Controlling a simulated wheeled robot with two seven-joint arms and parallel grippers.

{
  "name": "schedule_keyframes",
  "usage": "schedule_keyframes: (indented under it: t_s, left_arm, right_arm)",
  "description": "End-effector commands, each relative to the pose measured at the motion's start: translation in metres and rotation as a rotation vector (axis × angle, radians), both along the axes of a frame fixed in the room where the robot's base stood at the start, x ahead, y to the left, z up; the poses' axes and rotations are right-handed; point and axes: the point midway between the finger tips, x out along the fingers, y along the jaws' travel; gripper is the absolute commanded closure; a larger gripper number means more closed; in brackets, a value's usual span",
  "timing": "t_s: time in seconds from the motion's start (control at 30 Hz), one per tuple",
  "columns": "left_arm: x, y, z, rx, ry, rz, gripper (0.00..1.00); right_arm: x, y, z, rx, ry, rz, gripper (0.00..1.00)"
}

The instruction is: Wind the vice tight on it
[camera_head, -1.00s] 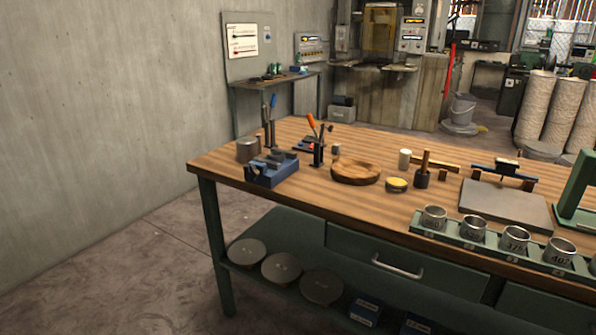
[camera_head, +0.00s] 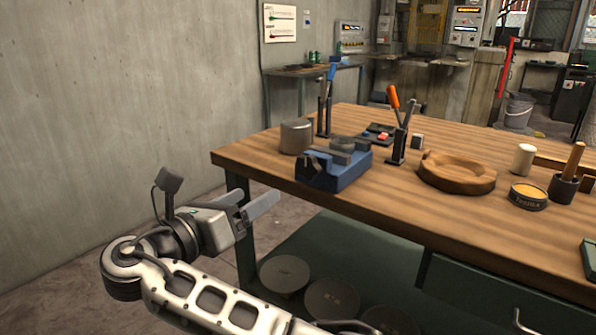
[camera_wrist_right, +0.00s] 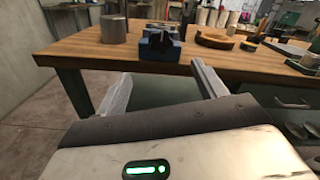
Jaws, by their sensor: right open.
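The blue vice (camera_head: 335,172) with grey jaws sits at the table's near left corner. It also shows in the wrist view (camera_wrist_right: 160,47), straight ahead beyond my fingers. Small grey parts show at the top of its jaws; I cannot tell whether a piece is held between them. A handle for winding is not clear in either view. My right gripper (camera_head: 256,203) is open and empty, in front of the table's left end, apart from the vice. Its two spread fingers show in the wrist view (camera_wrist_right: 162,70). My left gripper is not in view.
A grey metal cylinder (camera_head: 296,137) stands left of the vice. Behind are a blue-handled lever tool (camera_head: 326,100) and an orange-handled one (camera_head: 398,125). A round wooden dish (camera_head: 457,173) and a yellow-topped tin (camera_head: 528,196) stand to the right. The table edge (camera_head: 270,178) lies beyond my gripper.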

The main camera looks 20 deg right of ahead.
Motion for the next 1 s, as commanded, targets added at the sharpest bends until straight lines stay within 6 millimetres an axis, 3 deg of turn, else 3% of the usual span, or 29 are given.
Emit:
schedule_keyframes:
  t_s: [0.6, 0.8, 1.0]
  left_arm:
    - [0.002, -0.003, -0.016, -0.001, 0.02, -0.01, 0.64]
    - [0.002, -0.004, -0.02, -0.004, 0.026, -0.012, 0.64]
    - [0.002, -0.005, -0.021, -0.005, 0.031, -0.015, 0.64]
  right_arm:
    - [0.076, -0.099, -0.001, 0.003, 0.001, 0.0, 0.3]
    - [0.09, -0.116, -0.001, 0.005, 0.0, 0.002, 0.3]
    - [0.093, -0.12, -0.001, 0.006, 0.001, 0.004, 0.3]
